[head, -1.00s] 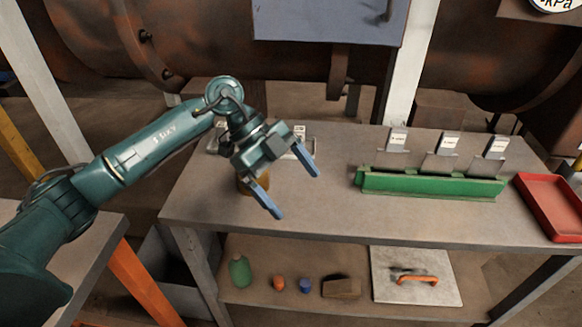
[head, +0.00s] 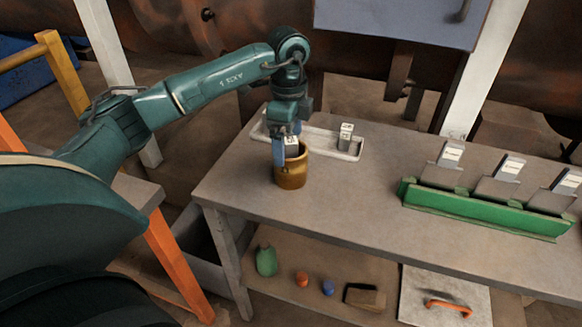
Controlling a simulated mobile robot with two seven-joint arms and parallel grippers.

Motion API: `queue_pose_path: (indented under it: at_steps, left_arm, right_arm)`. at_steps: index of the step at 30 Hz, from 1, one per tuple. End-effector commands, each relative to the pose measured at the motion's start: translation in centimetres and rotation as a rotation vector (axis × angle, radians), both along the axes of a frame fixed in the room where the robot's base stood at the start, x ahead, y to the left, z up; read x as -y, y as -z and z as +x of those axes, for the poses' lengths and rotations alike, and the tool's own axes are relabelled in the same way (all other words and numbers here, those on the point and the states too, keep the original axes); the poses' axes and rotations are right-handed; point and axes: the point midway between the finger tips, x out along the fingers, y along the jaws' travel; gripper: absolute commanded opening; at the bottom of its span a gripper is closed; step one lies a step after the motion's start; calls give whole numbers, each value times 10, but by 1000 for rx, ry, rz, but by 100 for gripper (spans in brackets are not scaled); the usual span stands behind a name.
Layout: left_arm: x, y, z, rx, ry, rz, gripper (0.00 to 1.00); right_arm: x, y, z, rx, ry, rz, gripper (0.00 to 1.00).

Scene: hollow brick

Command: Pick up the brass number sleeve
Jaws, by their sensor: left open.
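A brown-gold, hollow-looking cylinder (head: 291,172) stands upright on the grey workbench. It is the only brass-coloured thing I see, but I cannot read a number on it. My left gripper (head: 286,148) points down at its rim, open, with blue fingers. One finger overlaps the cylinder's left rim; the other is partly hidden behind the first and the wrist. A pale labelled block (head: 292,145) shows between the fingers; I cannot tell if it is inside the cylinder or behind it. My right gripper is not in view.
A pale shallow tray (head: 318,141) lies behind the cylinder, with a grey labelled block (head: 346,136) at its right end. A green rack (head: 480,211) holding several labelled plates stands to the right. The bench between is clear. A lower shelf (head: 285,262) holds small objects.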

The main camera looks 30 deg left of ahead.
Motion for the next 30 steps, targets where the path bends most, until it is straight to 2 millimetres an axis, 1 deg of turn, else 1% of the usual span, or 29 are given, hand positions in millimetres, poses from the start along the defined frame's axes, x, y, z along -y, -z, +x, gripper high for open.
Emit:
queue_pose_path:
  at_steps: [2, 6, 10, 13, 19, 20, 30]
  left_arm:
    - [1, 8, -1, -3, 1, 0, 95]
    - [6, 29, -3, -5, 2, 1, 95]
    - [6, 46, -2, -2, 0, 0, 95]
    - [6, 51, -2, -1, 1, 0, 95]
    - [6, 51, -2, 0, 2, 0, 95]
    - [6, 51, -2, 0, 2, 0, 93]
    - [6, 51, -2, 0, 2, -1, 65]
  right_arm:
    - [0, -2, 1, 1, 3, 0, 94]
    - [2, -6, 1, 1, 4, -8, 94]
    - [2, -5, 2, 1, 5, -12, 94]
    - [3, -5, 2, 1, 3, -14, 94]
    - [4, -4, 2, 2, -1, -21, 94]
    - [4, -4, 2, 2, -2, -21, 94]
    - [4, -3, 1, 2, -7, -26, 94]
